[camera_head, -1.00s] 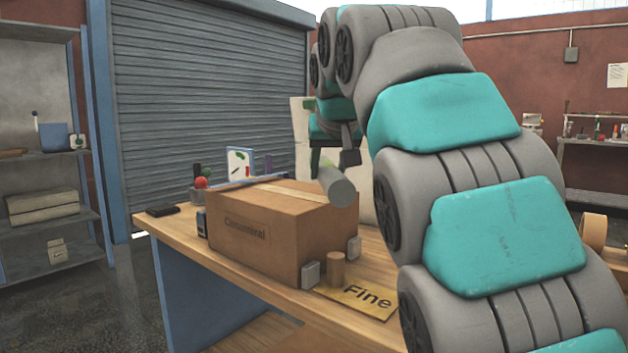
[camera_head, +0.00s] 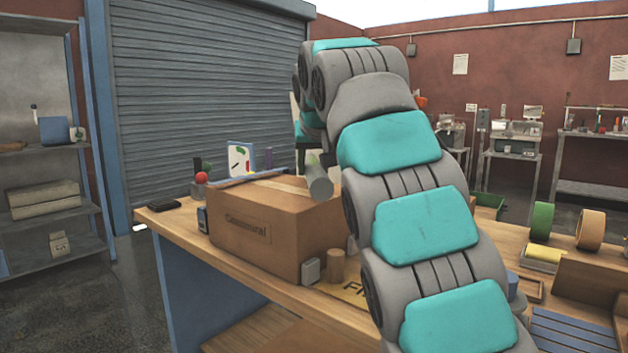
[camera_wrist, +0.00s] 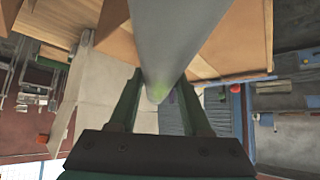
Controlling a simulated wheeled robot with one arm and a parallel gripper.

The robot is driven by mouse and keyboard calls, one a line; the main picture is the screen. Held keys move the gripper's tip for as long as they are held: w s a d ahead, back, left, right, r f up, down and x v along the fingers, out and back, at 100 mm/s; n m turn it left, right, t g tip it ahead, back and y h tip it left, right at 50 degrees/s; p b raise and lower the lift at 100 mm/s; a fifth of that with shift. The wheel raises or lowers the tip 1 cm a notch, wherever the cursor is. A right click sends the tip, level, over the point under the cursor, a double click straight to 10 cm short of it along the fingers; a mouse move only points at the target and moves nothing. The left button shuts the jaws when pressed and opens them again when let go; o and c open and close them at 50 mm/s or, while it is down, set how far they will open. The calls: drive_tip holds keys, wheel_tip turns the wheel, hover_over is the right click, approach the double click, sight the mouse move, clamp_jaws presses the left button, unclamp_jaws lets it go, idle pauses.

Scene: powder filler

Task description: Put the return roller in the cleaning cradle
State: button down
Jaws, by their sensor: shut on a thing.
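The return roller appears to be the smooth grey cylinder (camera_head: 319,182) held above the cardboard box on the bench. In the wrist view this roller (camera_wrist: 185,40) runs up and away from between the fingers. My gripper (camera_wrist: 160,97) is shut on it; in the head view my gripper (camera_head: 311,160) is small and partly hidden by my arm. I cannot pick out the cleaning cradle for certain; my arm covers part of the bench.
The cardboard box (camera_head: 258,232) fills the bench's left part. Near it stand a grey block (camera_head: 310,271) and a brown cylinder (camera_head: 336,266).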

drive_tip(key=shift+f, duration=1.4)
drive_tip(key=shift+f, duration=0.1)
drive_tip(key=shift+f, duration=0.15)
drive_tip(key=shift+c, duration=1.8)
unclamp_jaws()
